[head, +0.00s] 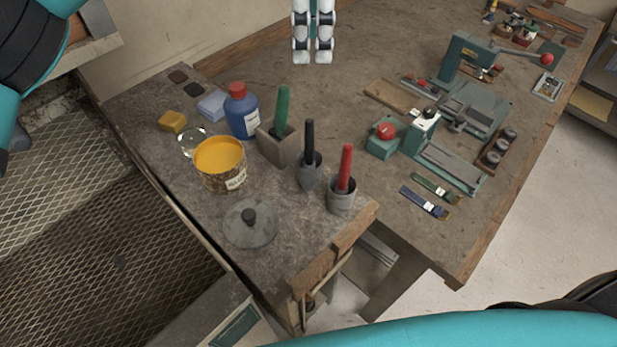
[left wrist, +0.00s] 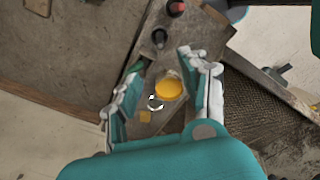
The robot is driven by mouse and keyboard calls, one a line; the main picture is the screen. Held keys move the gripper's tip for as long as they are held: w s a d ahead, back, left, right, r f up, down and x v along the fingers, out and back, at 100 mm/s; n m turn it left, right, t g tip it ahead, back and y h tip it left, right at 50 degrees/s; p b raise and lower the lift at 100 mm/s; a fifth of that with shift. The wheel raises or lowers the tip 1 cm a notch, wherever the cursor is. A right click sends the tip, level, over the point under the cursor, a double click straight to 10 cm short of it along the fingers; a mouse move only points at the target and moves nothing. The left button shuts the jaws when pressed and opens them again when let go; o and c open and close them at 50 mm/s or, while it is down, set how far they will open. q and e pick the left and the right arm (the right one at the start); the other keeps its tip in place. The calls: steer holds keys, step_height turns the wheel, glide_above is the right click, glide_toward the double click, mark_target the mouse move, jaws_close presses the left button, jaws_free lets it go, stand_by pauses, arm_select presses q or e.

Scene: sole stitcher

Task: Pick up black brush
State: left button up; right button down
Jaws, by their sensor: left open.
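The black brush (head: 310,142) stands upright, bristle end hidden, in a small grey cup (head: 311,176) on the grey side bench. It stands between a green-handled brush (head: 282,108) in a square grey holder and a red-handled brush (head: 346,168) in another grey cup. My left gripper (head: 313,58) shows at the top centre of the head view, beyond the brush and apart from it. In the left wrist view its fingers (left wrist: 160,66) are spread with nothing held, and the black brush (left wrist: 159,38) shows past the fingertips. My right gripper is not in view.
An open yellow can (head: 220,166), a blue bottle (head: 242,112) and a round grey lid (head: 250,222) share the bench. The table's back left area is clear.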

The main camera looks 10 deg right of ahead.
mark_target(311, 121)
arm_select(q)
step_height(311, 121, down, 16)
steer(key=shift+r+p, duration=0.25)
steer(key=shift+p, duration=0.05)
step_height(311, 121, down, 4)
steer(key=shift+a+f+p, duration=0.1)
steer(key=shift+a+p, duration=0.05)
steer(key=shift+p, duration=0.9)
steer(key=shift+w+f, duration=0.1)
steer(key=shift+f, duration=0.45)
jaws_close()
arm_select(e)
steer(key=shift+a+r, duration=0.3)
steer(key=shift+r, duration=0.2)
